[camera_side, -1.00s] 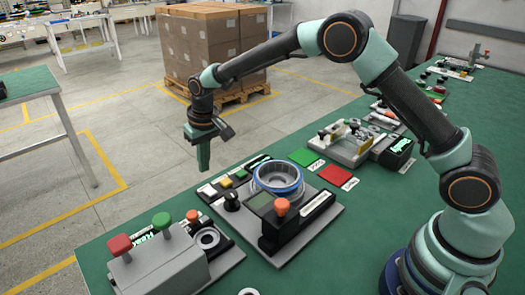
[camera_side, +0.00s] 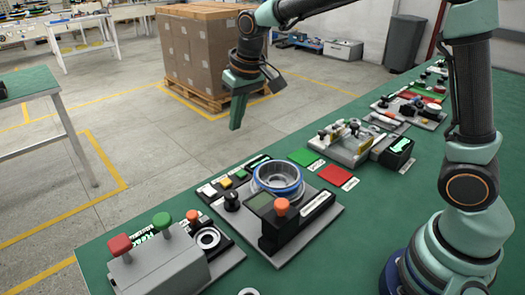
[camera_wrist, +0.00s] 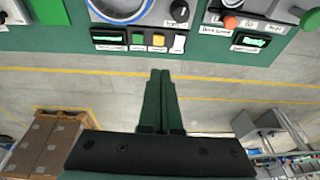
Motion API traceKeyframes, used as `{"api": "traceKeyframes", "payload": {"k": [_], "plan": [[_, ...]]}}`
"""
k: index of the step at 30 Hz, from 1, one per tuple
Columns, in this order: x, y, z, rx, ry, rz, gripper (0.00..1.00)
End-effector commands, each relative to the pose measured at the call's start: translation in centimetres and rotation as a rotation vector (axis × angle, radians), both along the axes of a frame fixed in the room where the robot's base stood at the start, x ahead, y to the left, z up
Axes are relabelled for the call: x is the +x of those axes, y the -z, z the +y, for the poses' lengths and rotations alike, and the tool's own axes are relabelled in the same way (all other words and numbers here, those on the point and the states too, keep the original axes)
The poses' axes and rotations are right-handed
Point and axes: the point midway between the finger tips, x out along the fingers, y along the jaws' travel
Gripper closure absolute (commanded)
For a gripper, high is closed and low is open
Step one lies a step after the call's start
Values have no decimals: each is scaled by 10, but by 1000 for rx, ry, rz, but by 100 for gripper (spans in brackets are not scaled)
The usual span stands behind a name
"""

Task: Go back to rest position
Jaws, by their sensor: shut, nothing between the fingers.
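My gripper (camera_side: 237,112) is shut and empty, with its green fingers pointing down. It hangs in the air beyond the far edge of the green table, above and left of the motor fixture. In the wrist view the closed fingers (camera_wrist: 160,80) lie together over the grey floor. The hub motor, a round metal part with a blue ring (camera_side: 277,178), sits in the fixture on the table. Its blue ring also shows at the top of the wrist view (camera_wrist: 120,8).
A grey box with red and green knobs (camera_side: 160,262) stands at the front left. Green (camera_side: 303,157) and red (camera_side: 337,175) pads and more fixtures (camera_side: 345,142) lie along the table (camera_side: 420,190). A pallet of cartons (camera_side: 205,50) stands on the floor behind.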

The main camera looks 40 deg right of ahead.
Motion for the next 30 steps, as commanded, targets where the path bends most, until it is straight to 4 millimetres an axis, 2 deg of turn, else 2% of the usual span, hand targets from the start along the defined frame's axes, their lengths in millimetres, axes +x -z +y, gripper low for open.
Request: {"api": "traceKeyframes", "payload": {"k": [1, 3, 9, 14, 18, 24, 30], "plan": [[-12, -13, -8, 1, 4, -20, 100], [-28, -25, -17, -1, 3, -41, 100], [-77, -48, -41, -8, 7, -100, 100], [-118, -55, -57, -17, 9, -149, 100], [-150, -52, -68, -27, 11, -186, 100], [-178, -44, -77, -38, 13, -221, 100], [-185, -40, -79, -42, 12, -229, 100]]}}
